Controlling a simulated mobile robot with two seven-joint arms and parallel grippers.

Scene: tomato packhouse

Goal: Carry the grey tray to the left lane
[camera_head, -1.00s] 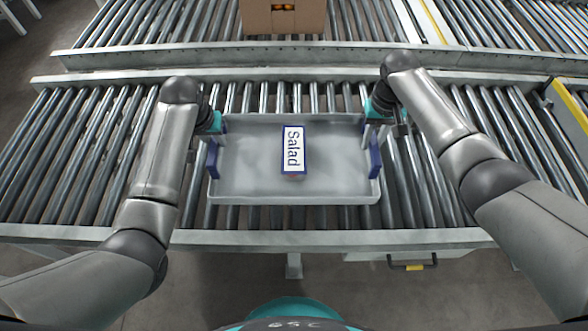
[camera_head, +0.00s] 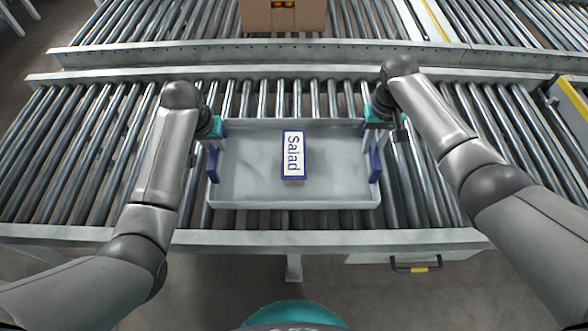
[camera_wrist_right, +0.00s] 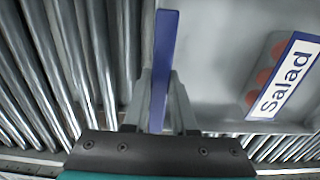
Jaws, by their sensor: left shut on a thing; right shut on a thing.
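The grey tray (camera_head: 250,196) sits on the near roller lane in the head view, with blue handles on its left and right ends. A box labelled "Salad" (camera_head: 293,156) lies in it near the middle; it also shows in the right wrist view (camera_wrist_right: 288,80), with red rounds along its side. My left gripper (camera_head: 213,146) is shut on the tray's left handle. My right gripper (camera_head: 376,145) is shut on the right blue handle (camera_wrist_right: 165,70), which stands between its fingers in the right wrist view. The fingertips of the left gripper are partly hidden by the arm.
Bare rollers (camera_head: 75,150) lie to the left of the tray, and more rollers lie to its right. A metal rail (camera_head: 300,72) separates this lane from a further one, where a cardboard box (camera_head: 283,18) stands. A yellow-edged frame (camera_head: 572,95) is at the far right.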

